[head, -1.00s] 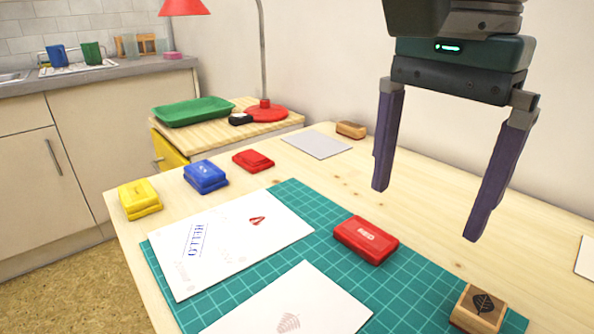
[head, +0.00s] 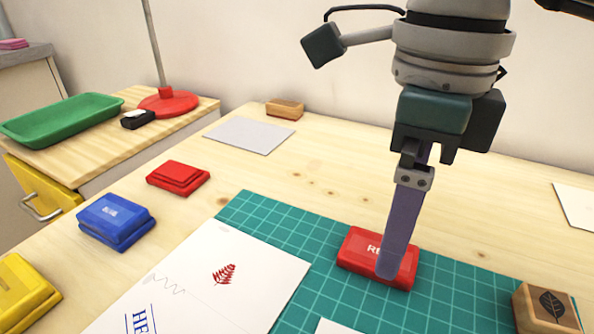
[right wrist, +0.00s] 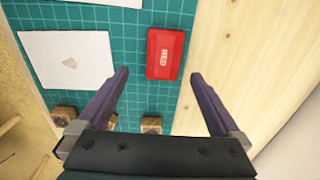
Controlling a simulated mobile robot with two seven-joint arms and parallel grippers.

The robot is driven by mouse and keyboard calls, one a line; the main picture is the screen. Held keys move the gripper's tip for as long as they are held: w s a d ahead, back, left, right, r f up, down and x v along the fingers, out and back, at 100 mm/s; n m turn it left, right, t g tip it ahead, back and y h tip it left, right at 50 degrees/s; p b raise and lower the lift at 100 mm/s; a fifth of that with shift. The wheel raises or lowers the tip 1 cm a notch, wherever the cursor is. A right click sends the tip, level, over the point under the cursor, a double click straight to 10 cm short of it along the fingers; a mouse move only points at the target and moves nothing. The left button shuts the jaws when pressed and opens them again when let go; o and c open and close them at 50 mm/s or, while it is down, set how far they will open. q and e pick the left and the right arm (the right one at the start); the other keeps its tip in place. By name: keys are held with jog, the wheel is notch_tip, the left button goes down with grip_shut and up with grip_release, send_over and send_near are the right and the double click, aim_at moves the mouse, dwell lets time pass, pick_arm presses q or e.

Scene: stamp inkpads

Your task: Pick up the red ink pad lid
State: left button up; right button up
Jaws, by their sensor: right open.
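A red box-shaped lid marked RED (head: 352,250) lies flat on the green cutting mat (head: 450,290). It also shows in the right wrist view (right wrist: 165,54), just beyond and between the fingertips. My right gripper (head: 386,274) points down over it, and the near finger covers part of it in the head view. In the right wrist view the gripper (right wrist: 160,75) is open with nothing between its fingers. Whether the fingers touch the lid I cannot tell. A second red ink pad piece (head: 178,178) lies on the bare table at the left. My left gripper is not in view.
A blue ink pad (head: 115,222) and a yellow one (head: 22,295) lie at the left. A wooden leaf stamp (head: 547,310) sits at the mat's right. White printed paper (head: 240,280) covers part of the mat. Bare wood lies behind the lid.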

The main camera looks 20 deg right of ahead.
jog(key=f, duration=0.2)
jog(key=f+b, duration=0.1)
jog(key=f, duration=0.1)
jog(key=shift+w+d+f, duration=0.15)
jog(key=shift+w+f, duration=0.05)
jog(key=shift+f, duration=0.1)
jog(key=shift+c, duration=0.2)
jog(key=c, duration=1.4)
